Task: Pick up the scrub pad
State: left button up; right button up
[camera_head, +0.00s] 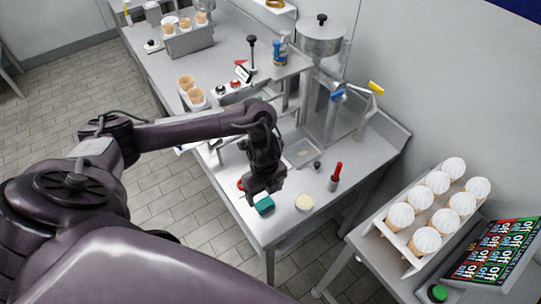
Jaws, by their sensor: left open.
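A small teal-green block, which looks like the scrub pad (264,206), lies on the steel table near its front corner. My left gripper (263,192) points down right at the pad, with its dark fingers just behind and above it. The gripper is open. The fingers partly overlap the pad's far edge in the picture, and I cannot tell whether they touch it. My right gripper is not in view.
A round cream disc (304,202) lies just right of the pad, and a red-handled tool (335,178) stands farther right. A steel dispenser (322,40) stands behind. A rack of white-topped cones (408,247) is on the right-hand table. The front table corner is bare.

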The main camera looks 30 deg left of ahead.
aim_at(265, 203)
pick_arm(q)
jog(key=f, duration=0.1)
jog(key=s+f, duration=0.1)
jog(key=shift+a+f+p, duration=0.1)
jog(key=shift+f+p, duration=0.2)
jog(key=shift+f, duration=0.1)
jog(key=shift+w+f+p, duration=0.15)
jog(key=shift+f, duration=0.5)
jog(key=shift+w+f+p, duration=0.15)
jog(key=shift+f, duration=0.45)
jog(key=shift+w+f, duration=0.15)
jog(key=shift+f, duration=0.5)
jog(key=c, duration=1)
jog(key=shift+c, duration=0.2)
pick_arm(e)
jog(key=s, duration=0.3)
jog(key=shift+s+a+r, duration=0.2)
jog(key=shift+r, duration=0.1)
pick_arm(q)
jog(key=shift+r, duration=0.1)
